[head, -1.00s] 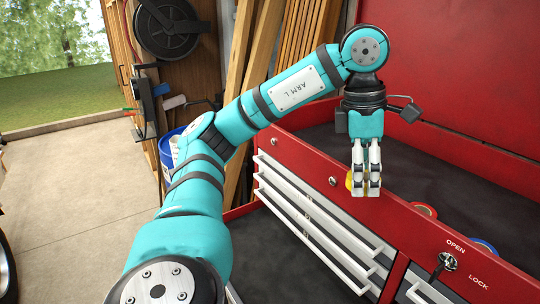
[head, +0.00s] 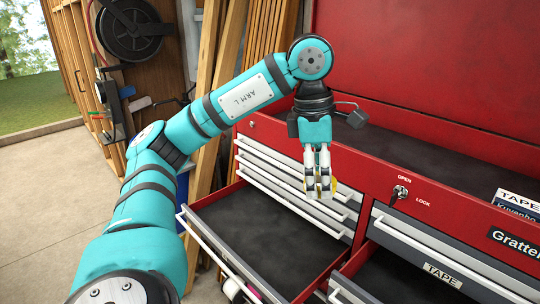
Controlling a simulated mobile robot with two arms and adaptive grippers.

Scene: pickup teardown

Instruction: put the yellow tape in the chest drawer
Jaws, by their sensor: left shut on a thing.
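My left gripper (head: 319,193) points down and is shut on the yellow tape (head: 333,186). Only small yellow edges of the tape show beside the fingers, which hide the rest. The gripper hangs in front of the red tool chest (head: 345,148). In the picture it is above the right part of an open, dark-lined drawer (head: 260,235), which looks empty where I can see in. My right gripper is not in view.
Closed shallow drawers (head: 290,187) with pale handles are behind the gripper. A key sits in the OPEN/LOCK switch (head: 400,192). The chest's top tray (head: 420,137) is dark and bare where visible; a TAPE sign (head: 518,199) stands at right. Wooden boards (head: 222,110) lean at left.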

